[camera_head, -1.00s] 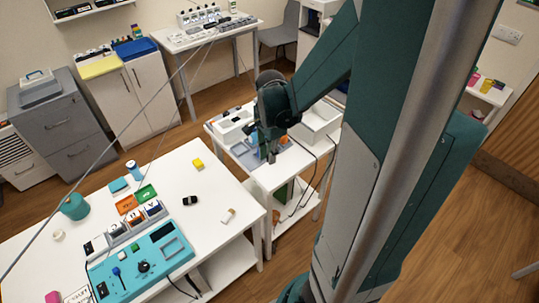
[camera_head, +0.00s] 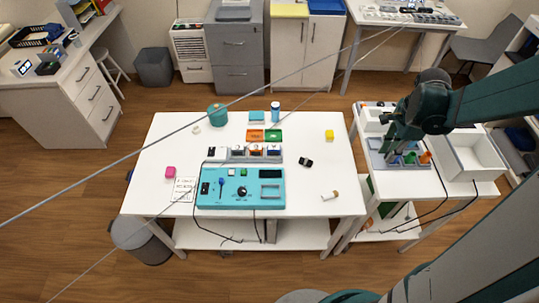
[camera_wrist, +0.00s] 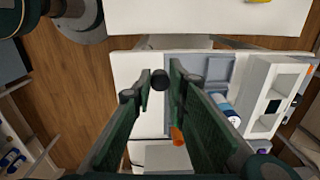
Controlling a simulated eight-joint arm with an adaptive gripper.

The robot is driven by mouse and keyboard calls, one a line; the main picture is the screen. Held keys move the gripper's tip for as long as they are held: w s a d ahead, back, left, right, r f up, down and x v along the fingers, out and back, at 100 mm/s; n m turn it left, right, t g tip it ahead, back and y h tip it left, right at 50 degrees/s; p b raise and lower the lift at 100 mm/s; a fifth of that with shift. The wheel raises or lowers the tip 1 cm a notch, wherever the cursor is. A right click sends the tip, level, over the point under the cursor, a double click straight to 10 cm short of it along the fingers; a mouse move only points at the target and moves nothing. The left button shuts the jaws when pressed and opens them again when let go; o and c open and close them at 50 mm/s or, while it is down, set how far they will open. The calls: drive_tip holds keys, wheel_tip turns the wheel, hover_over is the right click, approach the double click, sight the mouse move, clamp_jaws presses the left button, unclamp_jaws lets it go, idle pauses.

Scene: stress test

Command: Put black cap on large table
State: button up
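The black cap (camera_wrist: 160,79) is a small dark round piece between the fingertips of my gripper (camera_wrist: 160,75) in the wrist view. The fingers look closed on its two sides. In the head view my gripper (camera_head: 392,156) hangs over the small side table (camera_head: 400,185), right of the large table; the cap cannot be made out there. The large white table (camera_head: 170,140) stands in the middle of the head view.
Below my gripper are a grey tray (camera_wrist: 185,68), a white organiser (camera_wrist: 260,100) and an orange piece (camera_wrist: 177,137).

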drive_tip(key=w+a+f+n, duration=0.1)
drive_tip(key=w+a+n, duration=0.2)
drive_tip(key=w+a, duration=0.75)
drive_tip(key=w+a+n, duration=0.3)
drive_tip(key=w+a, duration=0.2)
drive_tip(key=a, duration=1)
drive_tip(key=w+a+f+n, duration=0.1)
drive_tip(key=w+a+n, duration=0.2)
drive_tip(key=w+a, duration=0.75)
drive_tip(key=s+a+f+n, duration=0.2)
drive_tip(key=s+a, duration=0.1)
drive_tip(key=a, duration=1.3)
drive_tip(key=s+a+f+n, duration=0.2)
drive_tip(key=s+a+n, duration=0.1)
drive_tip(key=a, duration=1.3)
drive_tip(key=s+a+f+n, duration=0.2)
drive_tip(key=s+a, duration=0.2)
drive_tip(key=a, duration=1.2)
drive_tip(key=shift+n, duration=0.4)
drive_tip(key=shift+f, duration=3.05)
